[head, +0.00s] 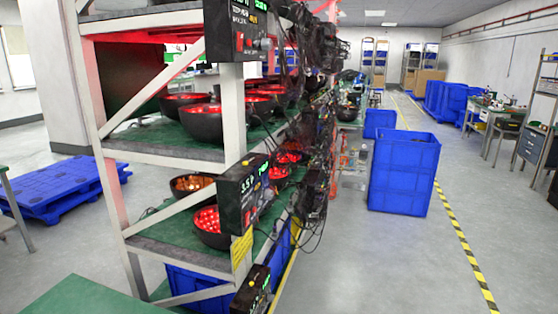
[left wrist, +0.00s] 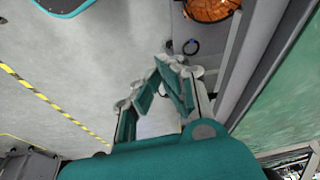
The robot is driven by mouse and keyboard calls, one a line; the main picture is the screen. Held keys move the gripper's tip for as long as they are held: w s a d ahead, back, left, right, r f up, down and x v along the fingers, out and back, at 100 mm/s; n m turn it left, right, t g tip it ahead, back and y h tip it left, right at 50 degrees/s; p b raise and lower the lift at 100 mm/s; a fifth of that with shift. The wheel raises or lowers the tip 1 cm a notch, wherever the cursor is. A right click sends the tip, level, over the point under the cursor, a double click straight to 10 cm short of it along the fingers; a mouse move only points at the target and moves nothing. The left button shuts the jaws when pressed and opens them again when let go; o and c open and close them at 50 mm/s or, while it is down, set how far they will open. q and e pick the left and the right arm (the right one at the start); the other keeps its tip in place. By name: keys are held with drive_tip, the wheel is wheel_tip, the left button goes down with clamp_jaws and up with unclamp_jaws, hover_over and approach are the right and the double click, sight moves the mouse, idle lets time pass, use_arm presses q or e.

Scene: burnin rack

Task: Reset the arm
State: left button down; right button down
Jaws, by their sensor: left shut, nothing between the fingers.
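My left gripper (left wrist: 172,72) shows in the left wrist view, with its teal finger pads brought together and nothing between them. It hangs over bare grey floor, beside the long edge of a rack. The head view shows neither arm nor gripper. My right gripper is in neither view.
The burn-in rack (head: 232,110) stands at left centre, with black bowls (head: 203,122) lit red, an amber-lit bowl (head: 193,185), display boxes (head: 242,192) and hanging cables. A striped floor line (head: 462,240) borders clear floor. A blue pallet (head: 62,188) lies left.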

use_arm(q)
wheel_tip(320, 180, down, 14)
drive_tip(key=s, duration=0.1)
drive_tip(key=s+a+f+g, duration=0.2)
drive_tip(key=s+a+f, duration=0.1)
drive_tip(key=s+f, duration=1.5)
wheel_tip(320, 180, down, 3)
drive_tip(key=shift+s+r, duration=0.15)
drive_tip(key=shift+s, duration=0.15)
drive_tip(key=shift+a, duration=0.1)
